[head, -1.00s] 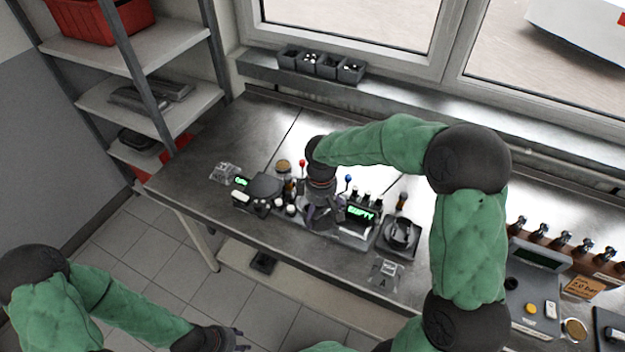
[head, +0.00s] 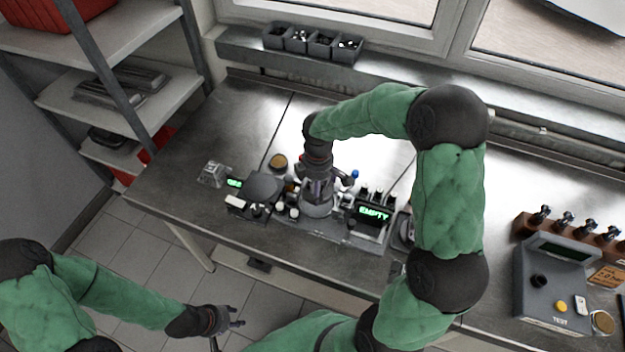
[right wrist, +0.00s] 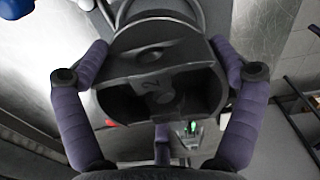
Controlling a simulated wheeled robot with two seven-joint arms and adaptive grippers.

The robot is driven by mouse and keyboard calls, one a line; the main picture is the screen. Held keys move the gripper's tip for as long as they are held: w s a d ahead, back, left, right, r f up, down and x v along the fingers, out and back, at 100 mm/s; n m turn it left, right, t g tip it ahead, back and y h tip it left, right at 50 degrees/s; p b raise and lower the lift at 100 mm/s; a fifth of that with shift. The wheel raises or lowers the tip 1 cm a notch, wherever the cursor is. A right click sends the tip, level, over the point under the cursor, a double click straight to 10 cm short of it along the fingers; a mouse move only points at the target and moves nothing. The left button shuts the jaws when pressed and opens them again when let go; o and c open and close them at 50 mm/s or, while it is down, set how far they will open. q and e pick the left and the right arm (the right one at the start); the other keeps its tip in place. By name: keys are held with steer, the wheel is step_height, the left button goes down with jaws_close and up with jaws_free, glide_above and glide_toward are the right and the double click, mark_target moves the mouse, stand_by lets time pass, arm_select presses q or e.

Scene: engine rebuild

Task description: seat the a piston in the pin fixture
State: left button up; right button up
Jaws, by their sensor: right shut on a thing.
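My right gripper (head: 318,193) points down over the cluster of fixtures at the middle of the bench. In the right wrist view its purple fingers (right wrist: 158,95) are shut on a dark grey piston (right wrist: 150,62), one finger on each side, with the hollow of the piston towards the camera. In the head view the piston (head: 318,208) is a grey shape below the fingers; I cannot tell whether it touches what is under it. A block with a green "EMPTY" display (head: 374,214) stands just to its right; I cannot tell whether this is the pin fixture. My left gripper (head: 236,317) is open and empty, over the floor.
A dark rounded device (head: 264,188) stands left of the piston, with small bottles around it. A blue-tipped part (head: 354,175) is close by on the right. A grey test unit (head: 553,285) is at far right. Part bins (head: 312,42) stand on the sill. The bench's left back is clear.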

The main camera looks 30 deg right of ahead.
steer(key=shift+s+f+b, duration=0.1)
steer(key=shift+f+b, duration=0.3)
steer(key=shift+f, duration=0.1)
steer(key=shift+f+b, duration=1.45)
steer(key=shift+f, duration=0.35)
steer(key=shift+f, duration=0.25)
steer(key=shift+f, duration=0.7)
stand_by(1.2)
stand_by(0.4)
steer(key=o, duration=1.3)
